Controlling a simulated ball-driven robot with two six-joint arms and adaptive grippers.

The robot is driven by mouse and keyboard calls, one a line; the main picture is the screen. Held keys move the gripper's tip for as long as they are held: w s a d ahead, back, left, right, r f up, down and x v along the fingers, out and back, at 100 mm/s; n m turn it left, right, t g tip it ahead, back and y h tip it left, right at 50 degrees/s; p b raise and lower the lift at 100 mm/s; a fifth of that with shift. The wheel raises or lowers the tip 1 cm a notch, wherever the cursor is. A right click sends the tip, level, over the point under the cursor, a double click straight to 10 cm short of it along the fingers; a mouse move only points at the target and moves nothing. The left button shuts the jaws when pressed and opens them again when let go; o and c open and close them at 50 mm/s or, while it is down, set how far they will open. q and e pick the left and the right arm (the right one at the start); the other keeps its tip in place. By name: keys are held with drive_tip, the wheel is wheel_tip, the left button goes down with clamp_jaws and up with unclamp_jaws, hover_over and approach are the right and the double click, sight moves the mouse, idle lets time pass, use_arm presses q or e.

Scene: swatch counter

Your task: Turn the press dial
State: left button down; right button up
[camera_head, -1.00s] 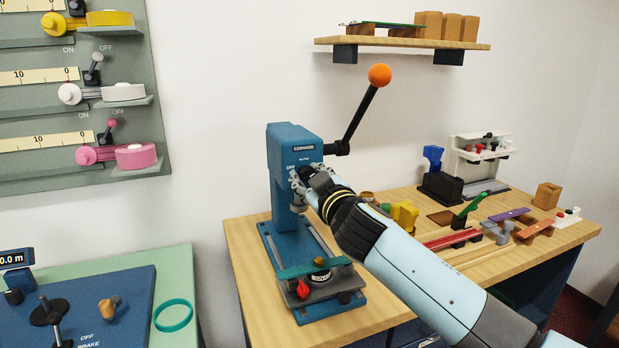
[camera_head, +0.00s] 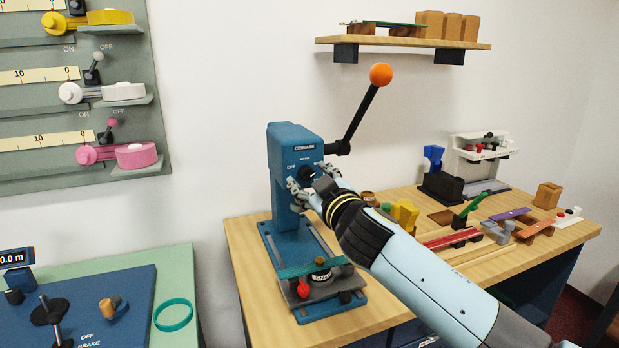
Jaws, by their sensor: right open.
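The blue press (camera_head: 283,155) stands on the wooden counter, with a black lever ending in an orange ball (camera_head: 381,74). The dark press dial (camera_head: 306,173) is on the front face of its head, beside an "OFF" label, and is partly hidden by my gripper. My right gripper (camera_head: 298,188) is open at the front of the press head, its fingers close to the dial. I cannot tell whether they touch it. My left gripper is not in view.
A grey fixture with a red knob (camera_head: 303,289) and a green strip (camera_head: 312,267) sits on the press base. Tools and coloured pieces crowd the counter (camera_head: 245,250) to the right. A shelf (camera_head: 400,43) hangs above. A blue panel (camera_head: 80,310) is at the lower left.

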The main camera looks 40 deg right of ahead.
drive_tip(key=v, duration=1)
drive_tip(key=shift+s, duration=0.35)
drive_tip(key=shift+a, duration=0.15)
